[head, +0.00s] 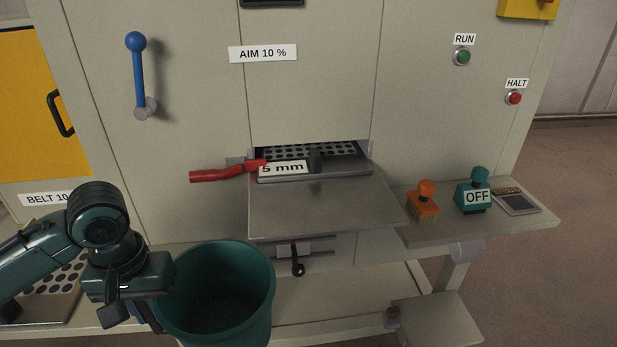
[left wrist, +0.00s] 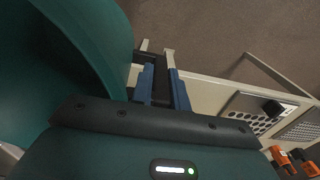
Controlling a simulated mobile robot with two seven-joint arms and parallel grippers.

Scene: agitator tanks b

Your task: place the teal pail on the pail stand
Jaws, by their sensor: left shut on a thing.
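The teal pail (head: 262,300) is at the lower middle of the head view, upright and empty as far as I see inside; its bottom is cut off. In the left wrist view the pail (left wrist: 105,35) fills the upper left, beside the blue fingers (left wrist: 163,82). A low pale platform (head: 436,322) at the lower right may be the pail stand; I cannot be sure. It looks bare on top. My right gripper is not in view.
A metal shelf (head: 320,210) juts out below the machine slot, behind the pail.

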